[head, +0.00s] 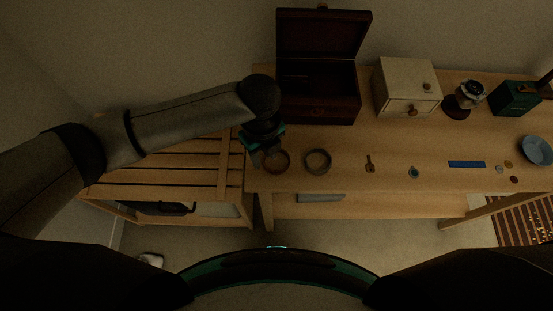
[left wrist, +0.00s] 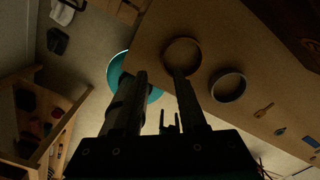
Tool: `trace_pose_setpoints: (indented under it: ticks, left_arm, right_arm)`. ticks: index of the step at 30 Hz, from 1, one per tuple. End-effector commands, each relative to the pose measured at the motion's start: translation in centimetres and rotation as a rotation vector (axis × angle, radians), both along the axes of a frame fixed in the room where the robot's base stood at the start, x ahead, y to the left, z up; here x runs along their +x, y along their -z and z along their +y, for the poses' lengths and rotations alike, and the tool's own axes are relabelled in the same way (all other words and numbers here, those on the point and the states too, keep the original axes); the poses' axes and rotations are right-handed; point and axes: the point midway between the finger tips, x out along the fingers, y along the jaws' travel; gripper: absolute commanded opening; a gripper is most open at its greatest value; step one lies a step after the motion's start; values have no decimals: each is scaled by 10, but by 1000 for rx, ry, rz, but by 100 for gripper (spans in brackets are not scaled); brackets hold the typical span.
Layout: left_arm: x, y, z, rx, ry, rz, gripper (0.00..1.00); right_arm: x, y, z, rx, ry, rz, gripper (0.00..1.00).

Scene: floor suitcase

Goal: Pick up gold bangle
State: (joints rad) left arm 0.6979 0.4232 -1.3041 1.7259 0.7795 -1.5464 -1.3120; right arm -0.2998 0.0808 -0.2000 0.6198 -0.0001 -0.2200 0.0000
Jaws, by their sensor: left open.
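The gold bangle (head: 287,165) lies flat near the table's front-left edge. It also shows as a brownish ring in the left wrist view (left wrist: 196,46). My left gripper (head: 260,152) is open and empty, over the table's left end just left of the bangle. In the left wrist view the right finger's tip overlaps the bangle's near rim, and the left finger is off the table edge; I cannot tell whether anything touches. A second, greyer bangle (head: 328,165) lies just right of it. My right gripper is not in view.
A dark open wooden box (head: 320,110) stands behind the bangles. A cream drawer box (head: 408,85), a grinder (head: 470,95), a green box (head: 513,99) and a blue bowl (head: 536,150) stand farther right. Small items, including a blue strip (head: 466,164), lie along the front. A slatted bench (head: 190,175) adjoins left.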

Motion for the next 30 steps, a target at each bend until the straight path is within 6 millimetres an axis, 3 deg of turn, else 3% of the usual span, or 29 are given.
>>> trace_pose_setpoints:
  ticks: [10, 20, 30]
  left_arm:
    - [2, 46, -2, 0, -1, 1, 41]
    - [2, 52, -1, 0, 1, 0, 41]
    - [3, 51, -1, 0, 0, 0, 2]
  right_arm:
    - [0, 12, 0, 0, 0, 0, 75]
    - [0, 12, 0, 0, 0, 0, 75]
    - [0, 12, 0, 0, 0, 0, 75]
